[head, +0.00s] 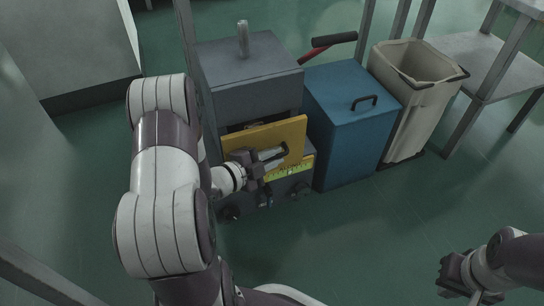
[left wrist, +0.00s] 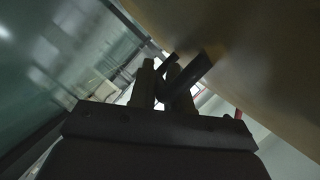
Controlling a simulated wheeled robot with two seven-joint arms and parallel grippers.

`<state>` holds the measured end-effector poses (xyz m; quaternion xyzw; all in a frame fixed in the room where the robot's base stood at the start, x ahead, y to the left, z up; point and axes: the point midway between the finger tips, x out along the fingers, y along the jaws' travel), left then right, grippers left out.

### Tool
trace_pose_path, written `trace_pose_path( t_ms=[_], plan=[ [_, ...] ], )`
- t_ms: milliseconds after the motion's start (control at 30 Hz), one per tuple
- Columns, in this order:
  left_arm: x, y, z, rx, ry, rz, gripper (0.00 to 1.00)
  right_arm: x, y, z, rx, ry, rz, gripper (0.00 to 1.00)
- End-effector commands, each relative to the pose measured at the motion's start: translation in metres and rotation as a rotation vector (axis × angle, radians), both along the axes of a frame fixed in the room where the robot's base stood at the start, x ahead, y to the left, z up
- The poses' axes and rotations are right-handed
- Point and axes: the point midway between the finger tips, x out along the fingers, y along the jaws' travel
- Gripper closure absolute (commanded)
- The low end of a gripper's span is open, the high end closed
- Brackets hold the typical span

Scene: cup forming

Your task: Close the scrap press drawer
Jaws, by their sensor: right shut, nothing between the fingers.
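The scrap press (head: 250,85) is a grey cabinet with a post on top. Its yellow drawer front (head: 285,130) stands out from the body, with a dark gap at its upper left. My left gripper (head: 272,157) is at the drawer's dark handle, in front of the yellow panel. In the left wrist view, its fingers (left wrist: 158,85) are beside a dark bar, the handle (left wrist: 192,75), under the yellow panel (left wrist: 250,60). Whether they grip the bar is unclear. My right gripper (head: 452,276) is shut and empty at the lower right, away from the press.
A blue lidded box (head: 345,125) stands right of the press, and a beige bin (head: 410,100) beyond it. A red lever with a black grip (head: 333,40) sticks out behind. A metal table (head: 500,65) is at far right. The green floor in front is clear.

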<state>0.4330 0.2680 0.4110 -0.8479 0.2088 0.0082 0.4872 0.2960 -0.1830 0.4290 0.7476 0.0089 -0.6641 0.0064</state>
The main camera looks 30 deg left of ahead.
Motion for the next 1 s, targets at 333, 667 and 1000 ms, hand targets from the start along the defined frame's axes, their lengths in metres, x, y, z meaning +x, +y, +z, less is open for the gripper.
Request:
trace_pose_path(
  t_ms=[333,667,1000],
  plan=[
    [0.022,0.027,0.0,0.001,-0.001,0.0,1.0,0.0,0.0,0.003,0.0,0.0,0.0,1.0],
    [0.026,0.032,0.001,0.003,-0.003,0.005,1.0,0.0,0.0,0.003,0.0,0.0,0.0,1.0],
    [0.022,0.034,0.003,0.001,-0.001,0.006,0.77,0.0,0.0,0.007,0.0,0.0,0.0,1.0]
  ],
)
